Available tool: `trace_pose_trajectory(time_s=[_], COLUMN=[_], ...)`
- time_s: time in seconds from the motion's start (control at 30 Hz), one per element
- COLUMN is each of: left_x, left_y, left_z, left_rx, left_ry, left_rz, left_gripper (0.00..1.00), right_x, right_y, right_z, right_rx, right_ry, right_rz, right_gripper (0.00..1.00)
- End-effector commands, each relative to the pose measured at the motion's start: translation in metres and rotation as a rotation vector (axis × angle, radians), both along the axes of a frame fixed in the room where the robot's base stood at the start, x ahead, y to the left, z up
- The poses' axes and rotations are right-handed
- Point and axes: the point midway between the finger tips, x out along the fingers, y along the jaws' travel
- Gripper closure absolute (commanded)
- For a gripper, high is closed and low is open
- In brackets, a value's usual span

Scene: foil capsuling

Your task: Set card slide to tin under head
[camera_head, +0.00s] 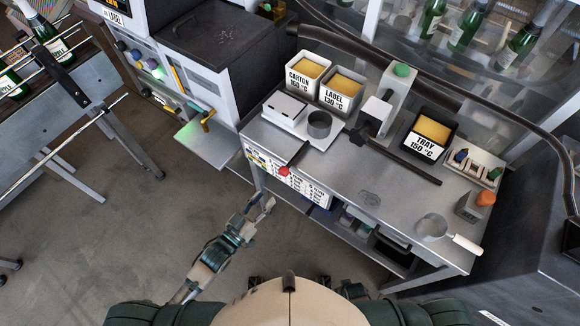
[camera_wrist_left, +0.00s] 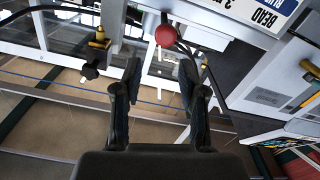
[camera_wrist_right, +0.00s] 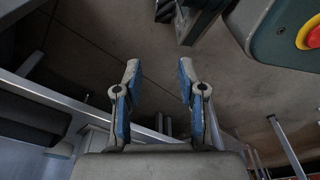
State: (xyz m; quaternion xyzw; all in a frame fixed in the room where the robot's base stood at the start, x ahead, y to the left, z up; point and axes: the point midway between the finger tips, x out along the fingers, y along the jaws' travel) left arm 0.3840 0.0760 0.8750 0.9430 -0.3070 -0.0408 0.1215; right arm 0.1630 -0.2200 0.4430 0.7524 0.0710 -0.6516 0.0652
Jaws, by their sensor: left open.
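A white printed card (camera_head: 308,187) is on the front edge of the steel bench, its rows too small to read. A red knob (camera_head: 284,171) sits at the card's upper left, at the end of a dark bar; in the left wrist view the knob (camera_wrist_left: 165,35) is beyond my fingertips. My right gripper (camera_wrist_right: 159,72) is open and empty, outside the head view.
Pots marked carton (camera_head: 307,72) and label (camera_head: 341,91) stand behind the tin. A tray pot (camera_head: 428,134), a pan (camera_head: 433,226) and a small rack (camera_head: 474,163) stand to the right. A shelf lies under the bench. The floor left of the bench is clear.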

Motion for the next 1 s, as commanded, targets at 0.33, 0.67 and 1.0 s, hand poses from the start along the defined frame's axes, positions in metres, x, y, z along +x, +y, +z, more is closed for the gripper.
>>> trace_pose_trajectory(time_s=[0.33,0.67,1.0], left_x=[0.068,0.118,0.127], left_y=[-0.043,-0.082,-0.081], left_z=[-0.001,0.000,-0.002], left_rx=[-0.005,0.004,0.000], left_ry=[-0.002,-0.003,0.002], left_rz=[0.001,0.005,0.007], left_gripper=[0.59,0.59,0.59], right_x=[0.003,0.005,0.013], right_y=[0.004,0.004,-0.001], right_z=[0.004,0.008,0.013], right_rx=[-0.003,-0.001,-0.008], right_ry=[-0.002,0.000,-0.010], right_rz=[-0.001,-0.002,-0.003], right_gripper=[0.60,0.60,0.60])
